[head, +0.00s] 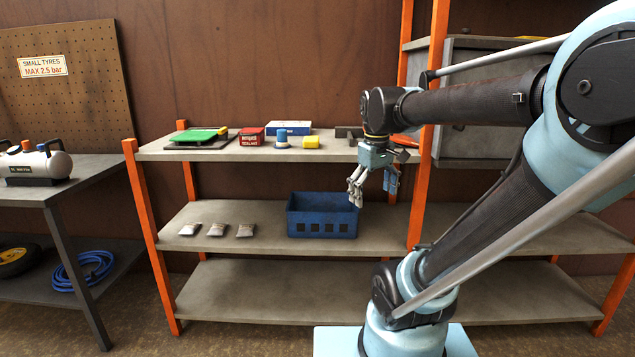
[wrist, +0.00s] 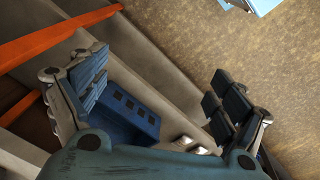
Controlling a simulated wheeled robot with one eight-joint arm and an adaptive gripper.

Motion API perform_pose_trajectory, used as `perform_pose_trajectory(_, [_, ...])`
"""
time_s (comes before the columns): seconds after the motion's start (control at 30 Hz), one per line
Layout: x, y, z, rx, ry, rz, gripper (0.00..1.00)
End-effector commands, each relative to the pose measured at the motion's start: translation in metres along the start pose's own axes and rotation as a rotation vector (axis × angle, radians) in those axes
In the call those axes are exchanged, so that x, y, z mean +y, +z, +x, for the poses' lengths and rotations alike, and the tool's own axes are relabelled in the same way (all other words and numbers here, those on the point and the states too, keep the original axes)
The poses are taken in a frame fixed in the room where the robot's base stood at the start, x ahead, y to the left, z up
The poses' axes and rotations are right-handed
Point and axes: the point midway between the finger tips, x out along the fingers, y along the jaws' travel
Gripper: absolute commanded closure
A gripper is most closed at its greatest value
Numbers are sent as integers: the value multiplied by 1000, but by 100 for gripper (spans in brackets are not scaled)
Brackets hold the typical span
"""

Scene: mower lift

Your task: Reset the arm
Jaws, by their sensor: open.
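My gripper (head: 372,186) hangs at the end of my arm in front of the orange-framed shelf unit, pointing down. In the head view it is just right of the blue crate (head: 303,216) and looks higher than the crate's rim. In the wrist view my gripper (wrist: 160,100) has its two fingers wide apart with nothing held between them. The blue crate (wrist: 130,113) shows between and beyond the fingers, partly covered by the left one. My arm covers part of the right side of the shelves.
Three small packets (head: 217,229) lie left of the crate. An orange post (head: 417,200) stands close right of my gripper. The bottom shelf (head: 270,290) is bare.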

Motion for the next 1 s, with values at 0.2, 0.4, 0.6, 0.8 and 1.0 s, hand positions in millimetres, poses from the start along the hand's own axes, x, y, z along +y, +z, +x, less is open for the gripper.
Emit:
perform_pose_trajectory(0.2, [-11, 58, 59, 41, -1, 218, 10])
perform_pose_trajectory(0.4, [-24, 98, 108, 76, -4, 393, 10])
perform_pose_trajectory(0.6, [-32, 116, 136, 94, -6, 486, 10])
perform_pose_trajectory(0.8, [-32, 118, 139, 97, -7, 501, 10])
perform_pose_trajectory(1.0, [-32, 118, 139, 97, -7, 500, 10])
